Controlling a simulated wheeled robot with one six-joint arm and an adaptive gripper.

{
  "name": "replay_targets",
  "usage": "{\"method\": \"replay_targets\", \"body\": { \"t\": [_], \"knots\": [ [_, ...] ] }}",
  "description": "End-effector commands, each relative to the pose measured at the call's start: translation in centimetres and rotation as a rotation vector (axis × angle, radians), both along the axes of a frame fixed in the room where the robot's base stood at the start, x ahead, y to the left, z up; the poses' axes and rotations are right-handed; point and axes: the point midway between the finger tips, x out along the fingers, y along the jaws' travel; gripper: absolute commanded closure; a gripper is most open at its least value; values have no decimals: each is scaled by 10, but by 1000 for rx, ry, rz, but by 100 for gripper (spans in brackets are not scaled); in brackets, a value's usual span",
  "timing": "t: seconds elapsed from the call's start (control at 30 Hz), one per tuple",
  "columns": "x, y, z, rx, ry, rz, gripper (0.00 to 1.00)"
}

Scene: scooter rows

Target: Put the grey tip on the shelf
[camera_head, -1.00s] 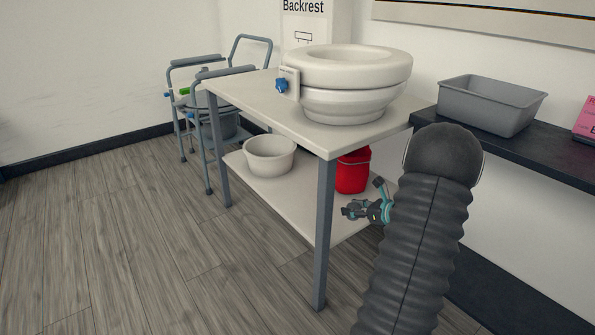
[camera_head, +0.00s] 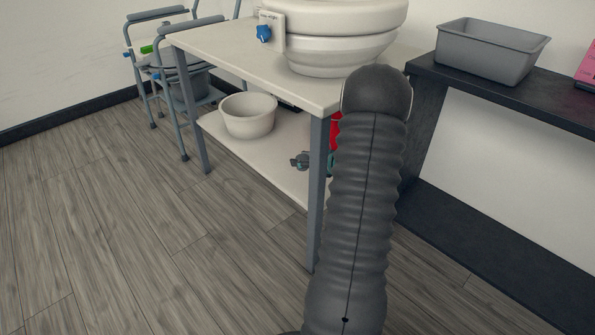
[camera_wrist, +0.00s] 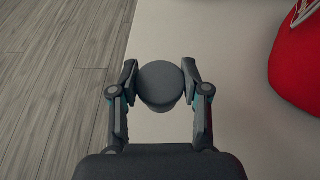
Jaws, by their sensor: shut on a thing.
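The grey tip (camera_wrist: 160,84), a round dark-grey piece with a flat top, is gripped between the two fingers of my gripper (camera_wrist: 160,88). In the head view, a small part of my gripper (camera_head: 300,160) shows by the table's front leg; the leg and my arm hide the rest, and I cannot make out the tip there. The white lower shelf (camera_head: 258,158) of the table lies below my gripper. In the wrist view the tip is over the white shelf (camera_wrist: 228,130), close to its left edge, with the floor beyond. I cannot tell its height above the shelf.
A white basin (camera_head: 248,117) and a red bucket (camera_wrist: 299,60) stand on the lower shelf. A raised toilet seat (camera_head: 335,50) is on the tabletop (camera_head: 225,55). A dark bench (camera_head: 520,95) with a grey tray (camera_head: 492,55) is at right. Open floor lies left.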

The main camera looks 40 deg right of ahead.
Motion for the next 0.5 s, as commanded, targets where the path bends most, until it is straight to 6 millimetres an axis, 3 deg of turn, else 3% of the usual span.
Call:
{"method": "replay_targets", "body": {
  "t": [0.27,0.5],
  "knots": [
    [12,9,-14,0,1,-2,83],
    [12,8,-44,1,0,-3,83]
  ]
}}
